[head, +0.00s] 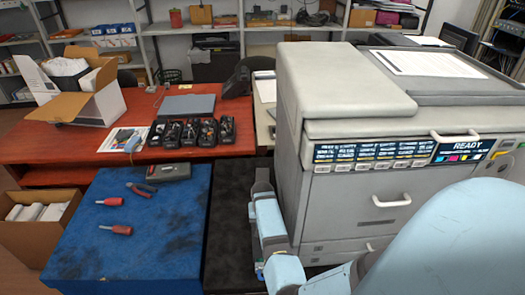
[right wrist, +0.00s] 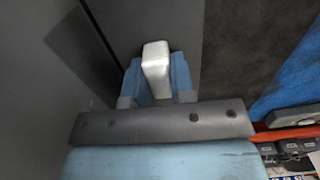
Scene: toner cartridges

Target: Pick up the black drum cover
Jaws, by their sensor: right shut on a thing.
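I cannot make out the black drum cover with certainty in either view. My right gripper (head: 262,186) is raised beside the left side of the large grey printer (head: 360,175), over the dark mat. In the right wrist view, the same gripper (right wrist: 156,80) has its light blue fingers close together around a pale block-like thing (right wrist: 156,58). I cannot tell what that thing is. My left gripper is not in view.
A blue mat (head: 110,262) holds two red screwdrivers (head: 110,201), pliers (head: 140,189) and a dark grey box (head: 168,172). The dark mat (head: 228,215) is bare. Behind, a red desk (head: 40,150) bears several black cartridges (head: 190,132) and an open carton (head: 100,105).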

